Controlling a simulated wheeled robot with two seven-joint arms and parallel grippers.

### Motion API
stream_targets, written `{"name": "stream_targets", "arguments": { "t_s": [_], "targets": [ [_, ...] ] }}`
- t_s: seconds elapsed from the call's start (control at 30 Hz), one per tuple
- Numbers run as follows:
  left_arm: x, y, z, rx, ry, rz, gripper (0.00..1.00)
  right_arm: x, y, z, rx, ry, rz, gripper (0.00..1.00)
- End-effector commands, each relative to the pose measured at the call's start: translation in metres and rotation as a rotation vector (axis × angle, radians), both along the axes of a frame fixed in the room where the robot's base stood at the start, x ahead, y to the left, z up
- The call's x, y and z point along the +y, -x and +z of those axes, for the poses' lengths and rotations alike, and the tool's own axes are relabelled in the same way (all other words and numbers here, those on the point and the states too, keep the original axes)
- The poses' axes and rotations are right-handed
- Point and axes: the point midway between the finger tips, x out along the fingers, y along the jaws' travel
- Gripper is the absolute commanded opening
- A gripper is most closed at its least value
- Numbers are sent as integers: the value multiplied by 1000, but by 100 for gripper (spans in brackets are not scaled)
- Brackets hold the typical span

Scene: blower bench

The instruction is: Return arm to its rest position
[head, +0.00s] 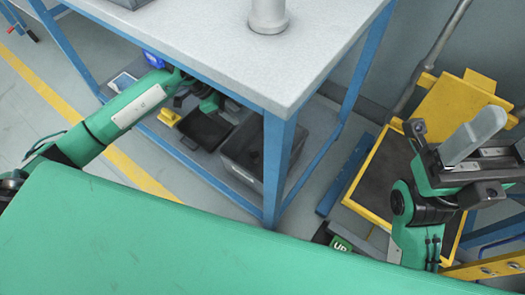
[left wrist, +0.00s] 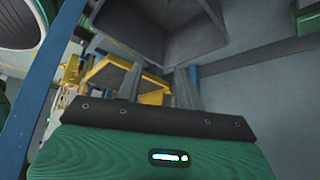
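My left arm comes in from the left and reaches under the workbench (head: 215,50). My left gripper (head: 205,103) is partly hidden there by the bench top and its edge. In the left wrist view its two fingers (left wrist: 160,86) stand apart with nothing between them, so it is open and empty. My right gripper (head: 474,136) is raised at the right of the head view. Its grey fingers appear together, with nothing held.
Under the bench, a black tray (head: 205,132) and a grey bin (head: 250,155) stand on the lower shelf close to my left gripper. A blue bench leg (head: 275,170) is nearby. A yellow cart (head: 445,110) stands behind my right arm.

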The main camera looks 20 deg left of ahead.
Motion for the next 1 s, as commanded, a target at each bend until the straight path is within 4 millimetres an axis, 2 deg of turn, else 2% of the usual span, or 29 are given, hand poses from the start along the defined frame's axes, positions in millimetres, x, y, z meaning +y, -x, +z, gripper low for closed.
{"name": "stream_targets", "arguments": {
  "t_s": [0.03, 0.2, 0.73, 0.87, 0.97, 1.0],
  "targets": [
    [4, 1, 8, -1, -1, 1, 38, -1, -1, 2, 8, 1, -2, 70],
    [10, 3, 16, 0, -1, 1, 38, -2, -1, -1, 19, 2, -8, 70],
    [10, 3, 17, 0, 5, -1, 38, -2, -2, -1, 25, 3, -8, 70],
    [1, 1, 25, -3, 72, -19, 38, 6, -29, -1, 104, 29, -13, 70],
    [-12, -3, 36, -22, 185, -38, 38, 17, -72, -9, 240, 71, -22, 70],
    [-18, -5, 40, -35, 242, -41, 38, 22, -92, -17, 309, 91, -28, 70]
  ]
}}
